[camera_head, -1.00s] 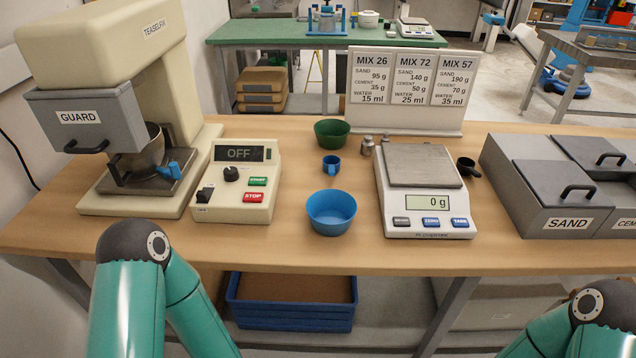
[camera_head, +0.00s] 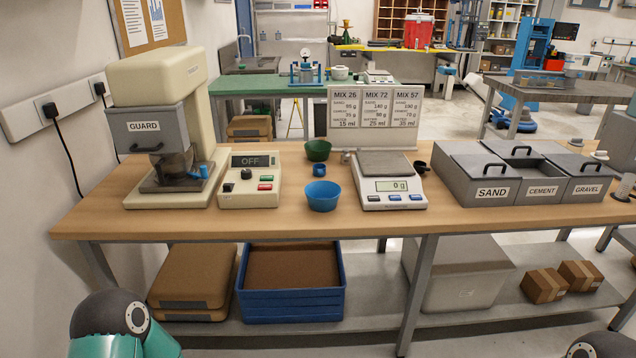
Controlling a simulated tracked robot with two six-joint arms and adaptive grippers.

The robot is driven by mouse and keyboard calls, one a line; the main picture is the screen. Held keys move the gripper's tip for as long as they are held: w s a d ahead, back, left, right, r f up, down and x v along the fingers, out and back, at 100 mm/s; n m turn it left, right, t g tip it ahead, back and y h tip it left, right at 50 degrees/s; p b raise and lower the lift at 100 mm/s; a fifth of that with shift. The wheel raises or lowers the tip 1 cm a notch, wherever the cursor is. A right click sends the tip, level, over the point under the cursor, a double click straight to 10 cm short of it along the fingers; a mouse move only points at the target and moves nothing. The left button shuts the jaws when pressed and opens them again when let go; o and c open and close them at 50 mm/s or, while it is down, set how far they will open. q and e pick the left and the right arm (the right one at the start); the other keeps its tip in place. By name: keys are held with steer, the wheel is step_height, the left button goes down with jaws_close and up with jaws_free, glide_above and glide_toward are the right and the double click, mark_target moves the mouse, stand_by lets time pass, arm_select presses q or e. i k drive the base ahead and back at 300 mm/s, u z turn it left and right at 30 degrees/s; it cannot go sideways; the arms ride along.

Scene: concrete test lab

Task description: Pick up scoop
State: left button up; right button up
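A small dark cup with a short handle (camera_head: 421,168), which looks like the scoop, sits on the workbench just right of the white scale (camera_head: 391,198). It is small in the view and partly beside the scale's edge. No gripper is in the view. Only the rounded joint and teal link of my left arm show at the bottom left, and a dark joint of my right arm at the bottom right corner. Both arms are below and in front of the bench, well apart from the scoop.
Right of the scoop stand grey bins labelled sand (camera_head: 492,191), cement (camera_head: 541,190) and gravel (camera_head: 587,189). Left of the scale are a blue bowl (camera_head: 322,197), a small blue cup (camera_head: 319,170), a green bowl (camera_head: 318,150), a control box (camera_head: 249,199) and a mixer (camera_head: 157,82).

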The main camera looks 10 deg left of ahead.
mark_target(320, 171)
steer(key=u, duration=0.8)
steer(key=i, duration=0.95)
